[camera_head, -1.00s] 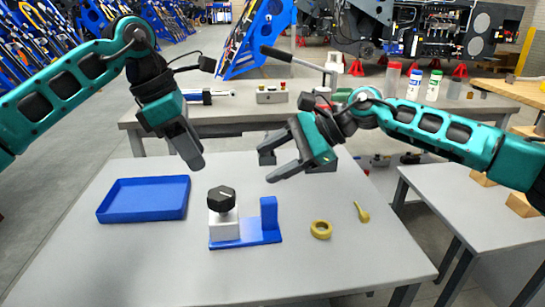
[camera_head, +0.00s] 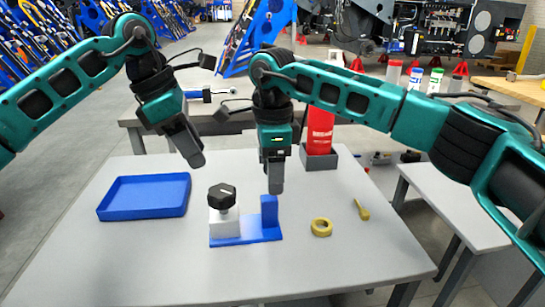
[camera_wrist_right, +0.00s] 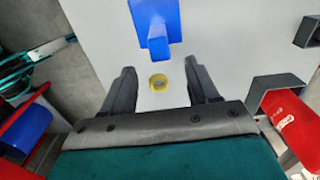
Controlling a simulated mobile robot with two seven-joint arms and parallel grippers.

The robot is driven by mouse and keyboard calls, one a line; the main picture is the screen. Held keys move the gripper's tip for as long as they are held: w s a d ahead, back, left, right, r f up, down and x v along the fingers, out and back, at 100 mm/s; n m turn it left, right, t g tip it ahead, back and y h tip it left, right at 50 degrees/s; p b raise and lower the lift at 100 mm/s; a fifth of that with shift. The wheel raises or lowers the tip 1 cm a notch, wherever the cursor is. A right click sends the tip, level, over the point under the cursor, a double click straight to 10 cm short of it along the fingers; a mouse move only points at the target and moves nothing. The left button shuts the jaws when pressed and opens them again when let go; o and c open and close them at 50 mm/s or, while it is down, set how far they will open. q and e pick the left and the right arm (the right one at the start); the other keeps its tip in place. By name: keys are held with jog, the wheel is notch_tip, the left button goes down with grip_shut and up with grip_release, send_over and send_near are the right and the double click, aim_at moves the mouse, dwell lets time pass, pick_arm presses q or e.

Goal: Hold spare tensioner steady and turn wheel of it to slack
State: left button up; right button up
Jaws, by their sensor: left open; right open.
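The spare tensioner stands on the table, with a blue base (camera_head: 250,238), a light grey block (camera_head: 223,222), a black wheel (camera_head: 222,196) on top and a blue upright (camera_head: 269,212) at its right end. The upright and base also show at the top of the right wrist view (camera_wrist_right: 153,25). My right gripper (camera_head: 276,190) points down just above and behind the upright. In the right wrist view its open fingers (camera_wrist_right: 162,90) hold nothing. My left gripper (camera_head: 194,162) is open and empty, above and behind the black wheel, touching nothing.
A yellow ring (camera_head: 321,227) and a small yellow tool (camera_head: 361,210) lie right of the tensioner. A blue tray (camera_head: 145,197) is at the left. A red bottle (camera_head: 320,130) stands in a grey holder (camera_head: 318,160) at the back. The front of the table is clear.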

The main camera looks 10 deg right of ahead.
aim_at(273, 209)
notch_tip(273, 209, down, 10)
jog(key=shift+r, duration=0.25)
grip_shut()
dwell(0.6)
dwell(0.9)
